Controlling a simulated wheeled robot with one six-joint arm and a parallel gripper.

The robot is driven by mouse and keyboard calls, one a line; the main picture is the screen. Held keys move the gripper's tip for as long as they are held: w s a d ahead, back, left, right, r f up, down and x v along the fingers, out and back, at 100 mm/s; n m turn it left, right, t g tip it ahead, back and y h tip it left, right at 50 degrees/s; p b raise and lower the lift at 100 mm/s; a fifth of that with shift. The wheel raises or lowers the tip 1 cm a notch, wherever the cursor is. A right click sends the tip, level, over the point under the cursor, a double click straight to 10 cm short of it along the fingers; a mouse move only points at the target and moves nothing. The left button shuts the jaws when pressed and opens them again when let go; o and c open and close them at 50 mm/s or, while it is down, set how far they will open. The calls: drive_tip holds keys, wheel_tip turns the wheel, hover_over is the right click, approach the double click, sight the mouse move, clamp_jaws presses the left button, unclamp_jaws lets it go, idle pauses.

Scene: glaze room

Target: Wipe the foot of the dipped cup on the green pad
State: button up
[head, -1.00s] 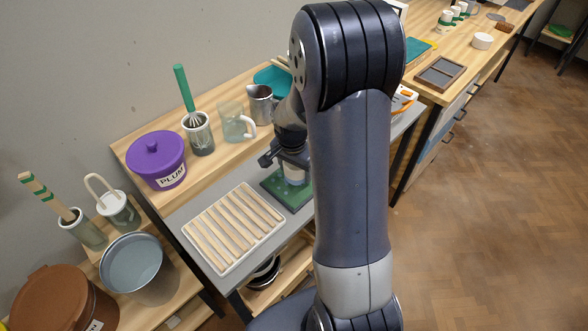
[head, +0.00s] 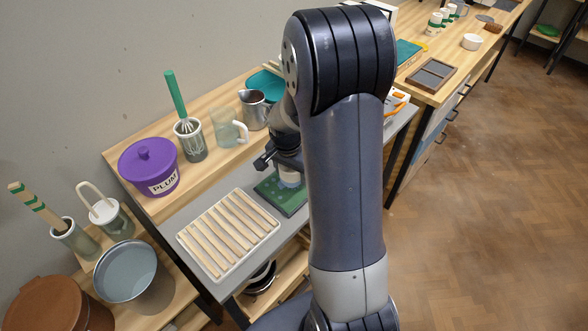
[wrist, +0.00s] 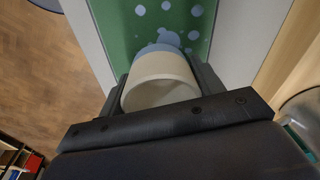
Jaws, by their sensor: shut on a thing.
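My gripper (head: 284,160) is shut on the dipped cup (head: 290,178). In the wrist view the gripper's two fingers (wrist: 163,82) grip the sides of the cup (wrist: 158,88). The cup is off-white with a blue-grey lower end, and its open mouth faces the camera. It stands about upright over the green pad (head: 293,206), which also shows in the wrist view (wrist: 119,22) with several pale blue-grey spots. The blue-grey end is at or just above the pad; I cannot tell whether it touches. My arm hides part of the pad's right side.
A tray of wooden slats (head: 228,234) lies left of the pad. Behind stand a purple PLUM bucket (head: 149,168), a whisk in a jar (head: 190,140), a clear jug (head: 226,128) and a metal pitcher (head: 254,110). Open floor (head: 480,230) lies right.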

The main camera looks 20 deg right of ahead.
drive_tip(key=shift+s+a+f, duration=0.1)
drive_tip(key=shift+s+a, duration=0.2)
drive_tip(key=shift+a, duration=0.25)
drive_tip(key=shift+s+a+b, duration=0.15)
drive_tip(key=shift+s+a, duration=0.1)
drive_tip(key=shift+a, duration=0.35)
drive_tip(key=shift+s+a+b, duration=0.15)
drive_tip(key=shift+s+a, duration=0.1)
drive_tip(key=shift+a, duration=0.3)
drive_tip(key=shift+w+d+r, duration=0.1)
drive_tip(key=shift+w+d, duration=0.2)
drive_tip(key=shift+d, duration=0.3)
drive_tip(key=shift+w+d+r, duration=0.1)
drive_tip(key=shift+w+d, duration=0.2)
drive_tip(key=shift+d, duration=0.3)
